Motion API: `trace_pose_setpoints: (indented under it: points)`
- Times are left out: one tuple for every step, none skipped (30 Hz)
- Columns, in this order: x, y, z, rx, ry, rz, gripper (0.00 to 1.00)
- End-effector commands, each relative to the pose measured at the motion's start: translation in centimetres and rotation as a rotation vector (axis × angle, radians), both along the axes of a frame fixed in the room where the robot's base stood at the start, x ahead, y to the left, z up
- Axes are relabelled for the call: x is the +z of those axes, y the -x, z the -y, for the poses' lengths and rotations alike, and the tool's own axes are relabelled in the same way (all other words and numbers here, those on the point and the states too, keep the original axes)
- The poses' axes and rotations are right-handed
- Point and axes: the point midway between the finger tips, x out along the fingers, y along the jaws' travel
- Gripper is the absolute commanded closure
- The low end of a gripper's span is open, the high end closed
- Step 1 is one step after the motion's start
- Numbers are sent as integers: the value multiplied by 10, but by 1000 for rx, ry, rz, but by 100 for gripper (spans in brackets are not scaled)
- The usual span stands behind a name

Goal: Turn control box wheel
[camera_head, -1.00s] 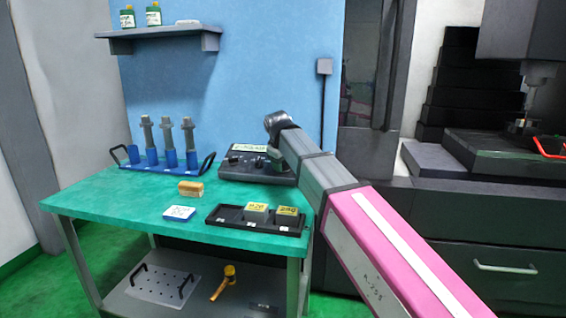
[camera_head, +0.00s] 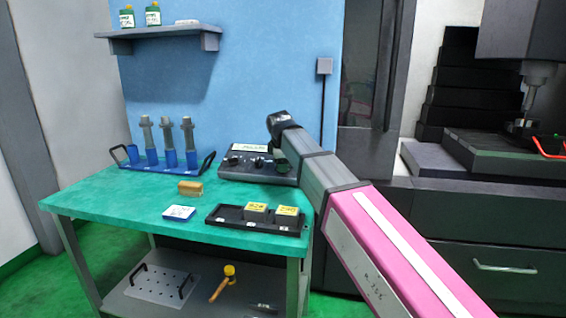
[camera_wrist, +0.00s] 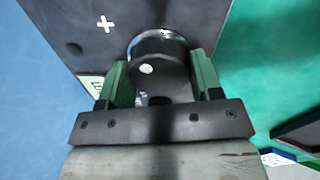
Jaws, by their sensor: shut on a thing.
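The control box (camera_head: 232,173) is a dark box with a pale label, on the back right of the green bench. Its wheel (camera_wrist: 158,52), round and black with a white dot, shows in the wrist view between the two green-padded fingers. My gripper (camera_wrist: 161,72) is shut on the wheel, one finger on each side. In the head view my gripper (camera_head: 282,163) is at the right part of the box, and my wrist hides most of the wheel there. A white cross mark (camera_wrist: 105,24) shows on the box face in the wrist view.
On the bench (camera_head: 110,205) are a blue rack (camera_head: 150,168) of grey holders, a tan block (camera_head: 190,188), a blue-and-white card (camera_head: 179,212) and a black tray (camera_head: 230,222) with yellow-labelled blocks. A dark machine (camera_head: 480,150) stands to the right.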

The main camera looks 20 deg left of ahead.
Motion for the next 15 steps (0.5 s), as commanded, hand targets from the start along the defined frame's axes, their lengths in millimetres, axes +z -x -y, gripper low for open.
trace_pose_setpoints:
  points:
    - [0, 0, 0, 5, 3, -1, 65]
    - [0, 0, 0, 8, 3, -1, 65]
    - [0, 0, 0, 10, 4, 0, 65]
    - [0, 0, 0, 12, 5, 0, 65]
    - [0, 0, 0, 13, 5, 0, 65]
    - [0, 0, 0, 14, 6, 0, 65]
    - [0, 0, 0, 15, 6, 0, 65]
    - [0, 0, 0, 15, 6, 0, 65]
    - [0, 0, 0, 15, 6, 0, 65]
    - [0, 0, 0, 14, 6, 0, 65]
    - [0, 0, 0, 14, 6, 0, 65]
    - [0, 0, 0, 14, 6, 0, 65]
    - [0, 0, 0, 14, 6, 0, 65]
    - [0, 0, 0, 14, 6, 0, 65]
    - [0, 0, 0, 14, 6, 0, 38]
